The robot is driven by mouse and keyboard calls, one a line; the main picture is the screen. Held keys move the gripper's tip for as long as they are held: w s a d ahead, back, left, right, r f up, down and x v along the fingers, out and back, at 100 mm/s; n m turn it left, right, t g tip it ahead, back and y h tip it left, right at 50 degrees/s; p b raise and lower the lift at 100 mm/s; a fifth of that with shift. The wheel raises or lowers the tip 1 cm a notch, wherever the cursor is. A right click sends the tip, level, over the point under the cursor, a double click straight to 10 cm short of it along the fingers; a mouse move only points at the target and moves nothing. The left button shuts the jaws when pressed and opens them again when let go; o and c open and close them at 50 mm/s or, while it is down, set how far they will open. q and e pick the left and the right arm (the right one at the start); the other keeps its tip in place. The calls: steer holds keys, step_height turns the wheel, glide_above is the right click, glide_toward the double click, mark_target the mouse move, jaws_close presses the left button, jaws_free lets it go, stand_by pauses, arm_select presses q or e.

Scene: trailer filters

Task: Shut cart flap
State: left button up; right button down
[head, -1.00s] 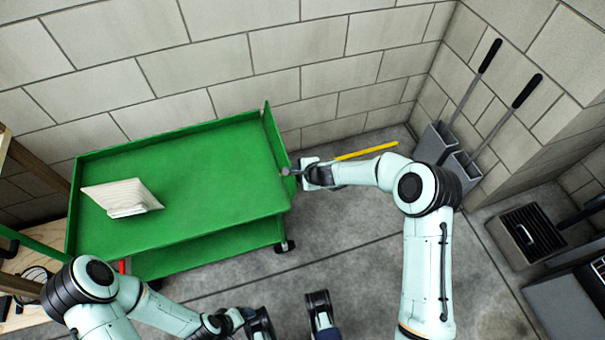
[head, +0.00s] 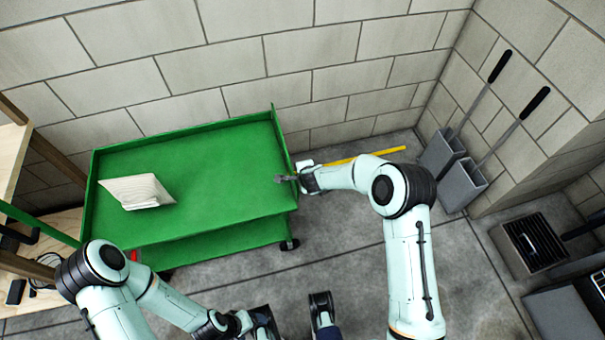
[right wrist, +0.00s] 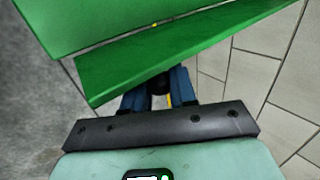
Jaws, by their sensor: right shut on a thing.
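The green cart (head: 205,165) stands against the wall in the head view. Its flap (head: 283,143) is the narrow green panel along the cart's right end. In the right wrist view the flap (right wrist: 185,48) is a slanting green strip, with a thin, tapering gap between it and the cart's other green panel. My right gripper (head: 284,179) is at the flap's near part, shut on it; its blue fingers (right wrist: 158,95) are partly hidden behind the panel. My left gripper (head: 242,321) is low in the head view, away from the cart; its fingers are unclear.
An open white book-like object (head: 138,191) lies on the cart top. A yellow bar (head: 365,156) is on the floor behind my right arm. Two long-handled grey dustpans (head: 462,183) stand at the right wall. The floor before the cart is mostly clear.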

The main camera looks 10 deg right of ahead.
steer(key=c, duration=0.9)
jaws_free()
steer(key=shift+c, duration=0.2)
arm_select(q)
steer(key=shift+s+r+p, duration=0.25)
steer(key=shift+r+p, duration=0.25)
steer(key=shift+p, duration=0.1)
steer(key=shift+s+r+p, duration=0.2)
steer(key=shift+r+p, duration=0.25)
steer(key=shift+p, duration=0.1)
arm_select(e)
steer(key=v, duration=1.3)
steer(key=shift+r, duration=0.2)
steer(key=shift+s, duration=0.15)
